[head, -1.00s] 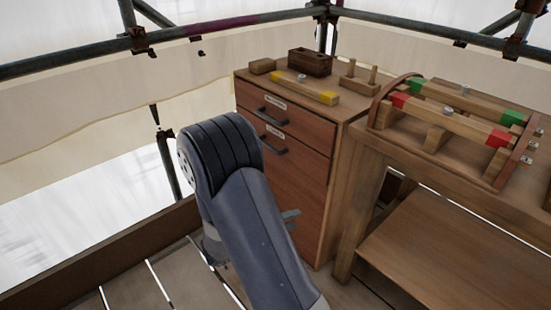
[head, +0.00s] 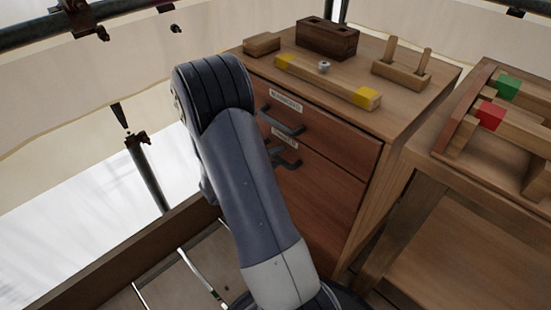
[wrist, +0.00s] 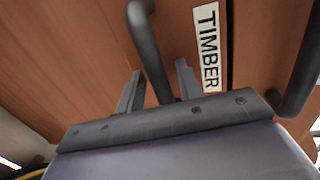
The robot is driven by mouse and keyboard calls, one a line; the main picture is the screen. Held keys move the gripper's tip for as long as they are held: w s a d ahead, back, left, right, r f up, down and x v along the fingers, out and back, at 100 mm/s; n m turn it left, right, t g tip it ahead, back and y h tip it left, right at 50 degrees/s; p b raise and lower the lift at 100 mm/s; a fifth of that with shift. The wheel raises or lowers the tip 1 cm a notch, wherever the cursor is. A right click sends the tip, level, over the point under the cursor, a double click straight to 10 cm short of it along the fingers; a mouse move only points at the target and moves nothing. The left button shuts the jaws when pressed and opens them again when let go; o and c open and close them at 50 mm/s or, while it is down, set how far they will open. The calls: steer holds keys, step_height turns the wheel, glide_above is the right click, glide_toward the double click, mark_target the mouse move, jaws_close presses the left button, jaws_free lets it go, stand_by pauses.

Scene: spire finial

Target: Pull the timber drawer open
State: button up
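The timber drawer (head: 318,190) is the lower brown front of the wooden cabinet and looks shut. Its white TIMBER label (wrist: 208,48) is readable in the wrist view. The dark bar handle (wrist: 146,45) of this drawer is left of the label there. My gripper (wrist: 158,66) is open, with its two grey fingers on either side of this handle and gaps showing. I cannot tell how deep the handle lies between them. In the head view my arm hides most of the gripper beside the lower handle (head: 288,147).
The upper drawer's handle (wrist: 302,70) is close to the right of my gripper in the wrist view. On the cabinet top (head: 425,100) are a dark box (head: 327,38), a yellow-ended bar (head: 325,80) and a pegged block (head: 400,72). A workbench (head: 425,195) stands at the right.

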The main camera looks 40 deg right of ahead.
jaws_close()
stand_by(0.3)
stand_by(0.3)
